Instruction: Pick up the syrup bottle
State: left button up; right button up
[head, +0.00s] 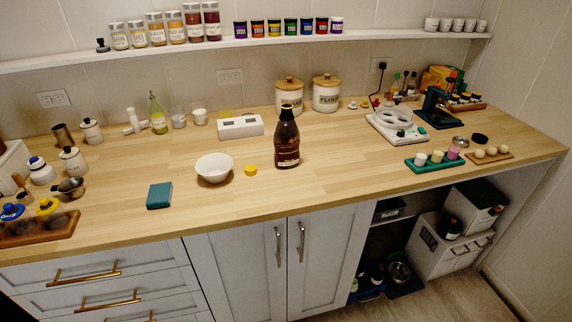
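A dark brown syrup bottle (287,140) with a black and yellow cap stands upright near the middle of the wooden counter. A light label is on its lower part, too small to read. Neither of my grippers is in the head view, and nothing touches the bottle.
A white bowl (214,168) and a small yellow lid (251,170) lie left of the bottle on the counter (345,165). A white box (240,126) and canisters (326,94) stand behind it. A teal block (160,196) is front left.

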aim_at(287, 135)
jog(key=u, duration=0.1)
jog(key=k, duration=0.45)
jog(key=z, duration=1.3)
jog(key=i, duration=0.95)
jog(key=u, duration=0.35)
jog(key=i, duration=1)
jog(key=u, duration=0.95)
